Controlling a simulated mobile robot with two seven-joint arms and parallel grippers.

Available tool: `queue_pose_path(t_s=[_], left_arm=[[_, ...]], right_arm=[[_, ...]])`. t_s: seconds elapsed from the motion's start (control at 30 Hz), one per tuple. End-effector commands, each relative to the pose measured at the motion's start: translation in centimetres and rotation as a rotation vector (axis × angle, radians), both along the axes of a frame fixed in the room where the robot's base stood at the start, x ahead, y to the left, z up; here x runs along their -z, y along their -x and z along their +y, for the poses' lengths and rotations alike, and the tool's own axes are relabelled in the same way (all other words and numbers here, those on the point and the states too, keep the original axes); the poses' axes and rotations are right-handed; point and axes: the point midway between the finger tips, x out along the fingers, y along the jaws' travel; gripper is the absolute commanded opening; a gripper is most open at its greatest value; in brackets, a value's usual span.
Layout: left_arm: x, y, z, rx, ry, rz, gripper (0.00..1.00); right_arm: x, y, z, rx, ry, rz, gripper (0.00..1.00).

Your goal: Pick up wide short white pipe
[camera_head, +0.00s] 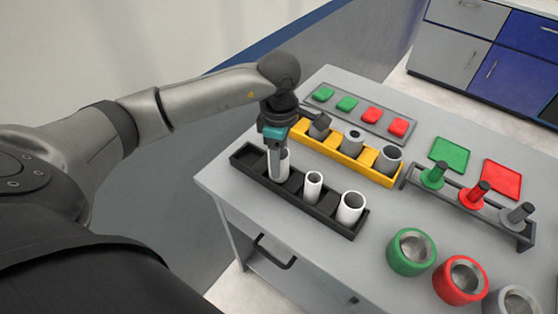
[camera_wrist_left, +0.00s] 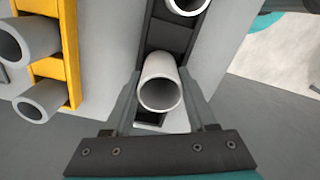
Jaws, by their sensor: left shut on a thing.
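A narrower white pipe (camera_head: 313,186) stands in the middle compartment and a wide white pipe (camera_head: 350,208) at the right end. My right gripper is not in view.
A yellow rack (camera_head: 366,161) with grey pipes stands close behind the black rack. Behind it lies a grey tray (camera_head: 334,105) with green and red pieces. A stand with pegs (camera_head: 478,198) and green, red and grey cups (camera_head: 411,252) are at the right.

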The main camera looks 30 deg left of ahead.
Motion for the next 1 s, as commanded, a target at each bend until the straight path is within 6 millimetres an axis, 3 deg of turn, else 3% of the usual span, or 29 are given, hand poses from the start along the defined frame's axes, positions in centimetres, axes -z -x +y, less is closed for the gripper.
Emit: queue_pose_path(t_s=[0.6, 0.8, 1.0], left_arm=[[-15.7, -0.1, 0.0, 0.001, 0.0, -0.005, 0.03], [-18.1, 0.0, 0.0, 0.0, -0.001, -0.001, 0.03], [-18.6, 0.0, 0.0, 0.0, -0.001, 0.001, 0.03]], right_arm=[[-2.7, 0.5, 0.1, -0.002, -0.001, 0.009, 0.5], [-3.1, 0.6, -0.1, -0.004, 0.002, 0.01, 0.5], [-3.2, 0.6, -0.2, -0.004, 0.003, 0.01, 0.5]])
